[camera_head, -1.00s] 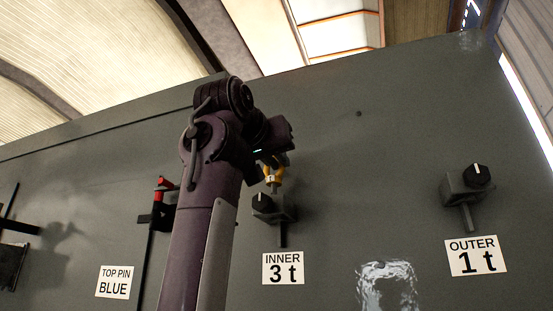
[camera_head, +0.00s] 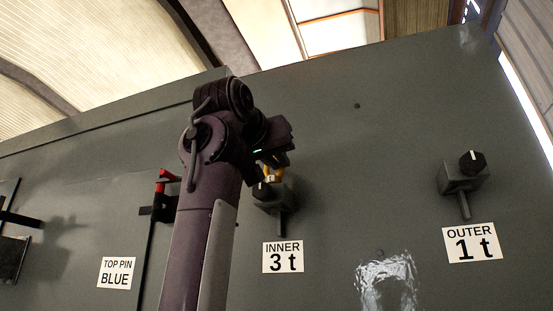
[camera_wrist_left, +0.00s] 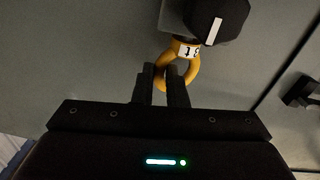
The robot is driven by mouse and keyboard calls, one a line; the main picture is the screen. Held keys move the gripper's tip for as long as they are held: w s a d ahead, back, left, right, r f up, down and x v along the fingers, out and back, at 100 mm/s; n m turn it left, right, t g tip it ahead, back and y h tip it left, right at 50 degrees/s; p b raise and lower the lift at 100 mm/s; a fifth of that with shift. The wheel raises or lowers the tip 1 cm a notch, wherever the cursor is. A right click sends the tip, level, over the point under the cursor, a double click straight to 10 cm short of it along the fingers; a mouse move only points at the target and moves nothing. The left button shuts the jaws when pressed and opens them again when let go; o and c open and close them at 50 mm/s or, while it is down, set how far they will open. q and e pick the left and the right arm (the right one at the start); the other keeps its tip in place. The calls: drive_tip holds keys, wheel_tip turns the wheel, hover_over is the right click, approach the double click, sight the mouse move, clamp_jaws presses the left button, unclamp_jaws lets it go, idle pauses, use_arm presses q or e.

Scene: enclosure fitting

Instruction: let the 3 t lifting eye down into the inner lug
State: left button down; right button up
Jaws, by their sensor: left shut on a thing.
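The yellow 3 t lifting eye (camera_head: 272,174) is at the top of the inner lug (camera_head: 280,198), a grey block with a black knob, above the INNER 3 t label (camera_head: 283,257). My left gripper (camera_head: 268,163) is shut on the eye's ring. In the left wrist view, the two fingers (camera_wrist_left: 162,82) hold the ring of the eye (camera_wrist_left: 193,70), and its white marked collar meets the lug (camera_wrist_left: 173,18) and knob. The eye's shank is hidden, so I cannot tell how deep it sits. My right gripper is out of view.
The outer lug (camera_head: 462,180) with its black knob stands to the right, above the OUTER 1 t label (camera_head: 471,243). A red-topped pin (camera_head: 163,181) in a black bracket is left of my arm. The grey panel between the lugs is mostly clear.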

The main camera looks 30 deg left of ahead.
use_arm(q)
drive_tip(key=shift+f+b, duration=0.35)
drive_tip(key=shift+f, duration=0.1)
drive_tip(key=c, duration=1.4)
unclamp_jaws()
drive_tip(key=s+b, duration=0.1)
drive_tip(key=s, duration=0.1)
drive_tip(key=s+d+b, duration=0.1)
drive_tip(key=s, duration=0.2)
drive_tip(key=s+b, duration=0.1)
drive_tip(key=s, duration=0.1)
drive_tip(key=shift+s+d, duration=0.25)
drive_tip(key=shift+s, duration=0.15)
drive_tip(key=shift+f, duration=0.1)
